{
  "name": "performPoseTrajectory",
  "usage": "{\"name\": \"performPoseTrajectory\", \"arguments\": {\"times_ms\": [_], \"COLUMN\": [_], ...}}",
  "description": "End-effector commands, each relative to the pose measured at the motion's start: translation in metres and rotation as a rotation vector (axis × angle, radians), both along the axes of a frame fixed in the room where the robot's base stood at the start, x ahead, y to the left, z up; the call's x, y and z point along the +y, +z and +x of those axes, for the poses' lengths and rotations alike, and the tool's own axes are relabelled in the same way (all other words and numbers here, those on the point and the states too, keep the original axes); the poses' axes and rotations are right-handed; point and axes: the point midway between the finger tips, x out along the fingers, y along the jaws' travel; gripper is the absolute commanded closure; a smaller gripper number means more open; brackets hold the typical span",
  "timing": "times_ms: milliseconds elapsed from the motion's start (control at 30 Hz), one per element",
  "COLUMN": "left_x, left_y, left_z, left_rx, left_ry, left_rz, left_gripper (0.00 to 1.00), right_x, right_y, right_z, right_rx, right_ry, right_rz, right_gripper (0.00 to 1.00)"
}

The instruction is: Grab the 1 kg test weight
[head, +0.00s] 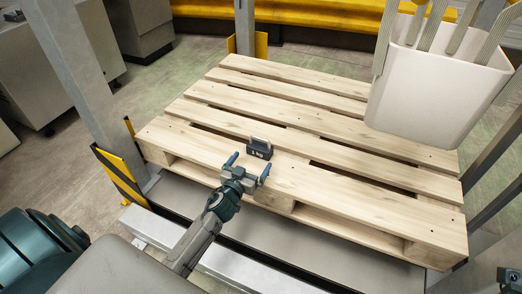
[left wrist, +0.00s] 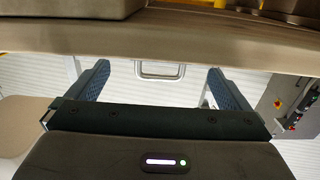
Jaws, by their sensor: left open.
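The 1 kg test weight (head: 259,152) is a small dark block with a handle on top and a "1 kg" label on its front. It stands upright on the front slat area of the wooden pallet (head: 330,190). My left gripper (head: 248,165) is open, with its blue fingers spread just in front of the weight. Nothing is between the fingers. The rest of the weight is not clear there.
A white bin (head: 430,95) with several upright strips takes up the upper right, over the pallet's back right. Metal posts (head: 80,70) stand around the pallet, with a yellow-black guard (head: 122,178) at the left. The slats around the weight are otherwise clear.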

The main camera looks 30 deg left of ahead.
Motion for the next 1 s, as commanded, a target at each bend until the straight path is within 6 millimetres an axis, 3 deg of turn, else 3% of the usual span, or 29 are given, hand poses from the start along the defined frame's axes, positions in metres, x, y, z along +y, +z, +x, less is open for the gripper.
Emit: {"name": "performPoseTrajectory", "arguments": {"times_ms": [600, 867, 1000], "left_x": [0.006, 0.007, 0.007], "left_y": [-0.002, -0.003, -0.003], "left_z": [0.067, 0.069, 0.069], "left_rx": [0.000, 0.002, 0.001], "left_ry": [-0.001, -0.001, -0.001], "left_rz": [-0.001, 0.000, 0.000], "left_gripper": [0.00, 0.00, 0.26], "right_x": [0.000, 0.000, 0.000], "right_y": [0.001, 0.001, 0.001], "right_z": [0.001, 0.002, 0.002], "right_rx": [0.025, 0.025, 0.025], "right_ry": [0.001, 0.001, 0.001], "right_rz": [-0.008, -0.008, -0.008], "right_gripper": [1.00, 1.00, 1.00]}}
